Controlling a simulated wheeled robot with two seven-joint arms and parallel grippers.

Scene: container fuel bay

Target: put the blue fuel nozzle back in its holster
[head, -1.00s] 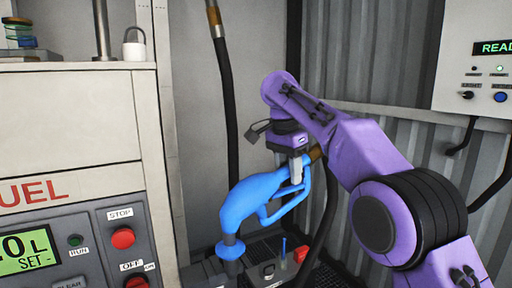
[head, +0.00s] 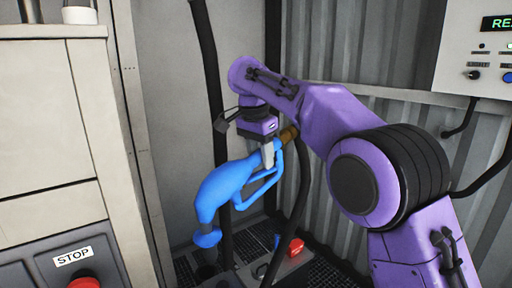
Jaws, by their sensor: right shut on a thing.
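The blue fuel nozzle (head: 228,180) hangs in the middle of the head view, tilted, with its flared blue collar (head: 207,238) at the lower left and a brass-coloured fitting (head: 289,134) at its upper right. My right gripper (head: 268,155) is shut on the nozzle near its handle end, from above. A dark round opening (head: 207,271) shows just below the collar; it may be the holster. I cannot tell whether the nozzle's tip is in it or above it. My left gripper is not in view.
The pump cabinet (head: 50,130) with a red STOP button (head: 85,283) stands at the left. A dark hose (head: 212,80) runs down behind the nozzle. A red item (head: 296,246) sits low on the dark grating. A control box (head: 480,55) hangs at the upper right.

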